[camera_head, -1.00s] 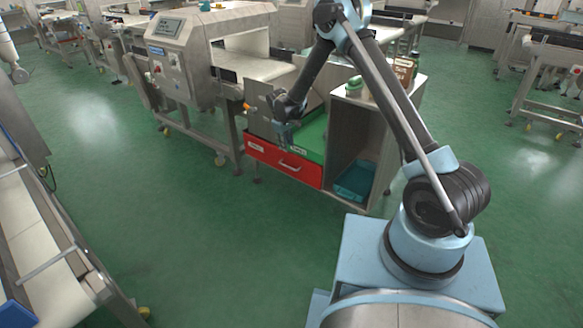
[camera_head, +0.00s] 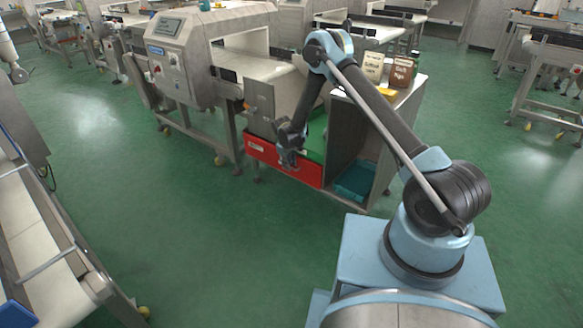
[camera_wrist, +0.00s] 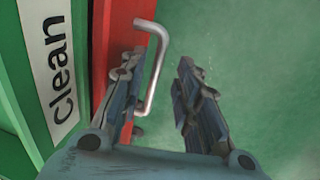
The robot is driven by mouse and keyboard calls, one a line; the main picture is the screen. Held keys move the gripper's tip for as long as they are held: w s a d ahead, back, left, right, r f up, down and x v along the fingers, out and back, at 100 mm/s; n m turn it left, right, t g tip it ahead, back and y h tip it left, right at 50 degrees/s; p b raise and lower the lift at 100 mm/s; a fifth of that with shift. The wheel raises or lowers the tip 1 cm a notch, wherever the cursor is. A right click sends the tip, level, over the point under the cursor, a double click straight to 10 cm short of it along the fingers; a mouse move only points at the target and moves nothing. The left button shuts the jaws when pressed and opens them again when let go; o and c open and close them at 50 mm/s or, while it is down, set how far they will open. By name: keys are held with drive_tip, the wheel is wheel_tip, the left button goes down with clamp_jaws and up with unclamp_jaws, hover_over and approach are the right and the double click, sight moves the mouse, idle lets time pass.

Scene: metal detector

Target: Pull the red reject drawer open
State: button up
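The red reject drawer (camera_head: 261,151) is closed in the front of the cabinet in the head view, and its red front also shows in the wrist view (camera_wrist: 121,22). Its metal bar handle (camera_wrist: 157,68) stands out from that front; in the head view my gripper hides it. My gripper (camera_head: 289,160) is at the drawer front. In the wrist view my gripper (camera_wrist: 155,85) is open, with one finger near the red front beside the handle and the other on the outer side. The handle's bar lies between the fingers, nearer the left one. I cannot tell whether they touch.
A green surface with a "clean" label (camera_wrist: 55,65) lies beside the red front. A teal bin (camera_head: 355,181) sits in the cabinet's open compartment. A metal detector with conveyor (camera_head: 180,60) stands behind. The green floor (camera_head: 220,240) before the drawer is clear.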

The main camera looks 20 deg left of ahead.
drive_tip(key=shift+w+f, duration=0.1)
drive_tip(key=shift+f, duration=0.45)
drive_tip(key=shift+c, duration=0.6)
